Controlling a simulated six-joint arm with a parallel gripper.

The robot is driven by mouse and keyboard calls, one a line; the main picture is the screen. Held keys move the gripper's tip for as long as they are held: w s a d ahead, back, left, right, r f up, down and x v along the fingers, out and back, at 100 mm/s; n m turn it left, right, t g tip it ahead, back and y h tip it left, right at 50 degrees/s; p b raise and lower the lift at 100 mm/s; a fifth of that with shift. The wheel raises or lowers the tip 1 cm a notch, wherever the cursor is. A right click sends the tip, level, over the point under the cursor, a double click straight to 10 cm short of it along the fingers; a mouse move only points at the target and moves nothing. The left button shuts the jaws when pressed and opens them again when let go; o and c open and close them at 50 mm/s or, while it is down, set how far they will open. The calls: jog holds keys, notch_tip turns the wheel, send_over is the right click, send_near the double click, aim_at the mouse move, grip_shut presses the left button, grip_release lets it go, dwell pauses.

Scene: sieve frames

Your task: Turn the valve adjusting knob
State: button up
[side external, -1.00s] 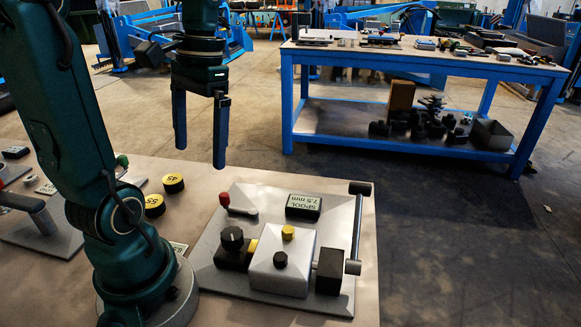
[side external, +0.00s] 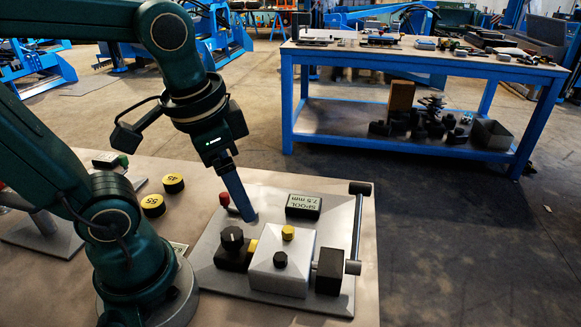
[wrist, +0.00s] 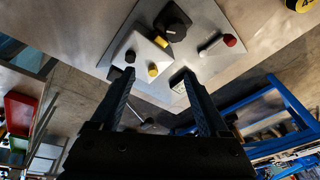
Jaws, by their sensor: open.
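A grey plate (side external: 270,207) carries the valve parts. On it stand a pale block (side external: 268,262) with a yellow knob (side external: 288,232) on top and a small black knob (side external: 281,259). A larger round black knob (side external: 232,238) sits on a dark body left of the block; it also shows in the wrist view (wrist: 176,29). My gripper (side external: 251,214) points down and tilted above the plate, behind the large black knob. In the wrist view my gripper (wrist: 156,74) is open, with its fingers apart and nothing between them. I cannot tell which knob adjusts the valve.
A red-tipped lever (side external: 224,199) stands close beside my fingers. A black block labelled "SPOOL 7.5 mm" (side external: 303,206) lies behind the pale block. A bar handle (side external: 355,228) rises at the plate's right edge. Yellow-topped discs (side external: 153,205) lie left on the table.

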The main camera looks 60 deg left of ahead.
jog(key=g, duration=0.2)
jog(key=m+g, duration=0.1)
jog(key=g, duration=0.3)
send_near(232, 233)
notch_tip(232, 233, down, 2)
jog(key=shift+f+g+y, duration=0.3)
jog(key=shift+f+g, duration=0.3)
jog(key=shift+f, duration=0.15)
jog(key=shift+x, duration=2.7)
jog(key=shift+s, duration=0.1)
grip_shut()
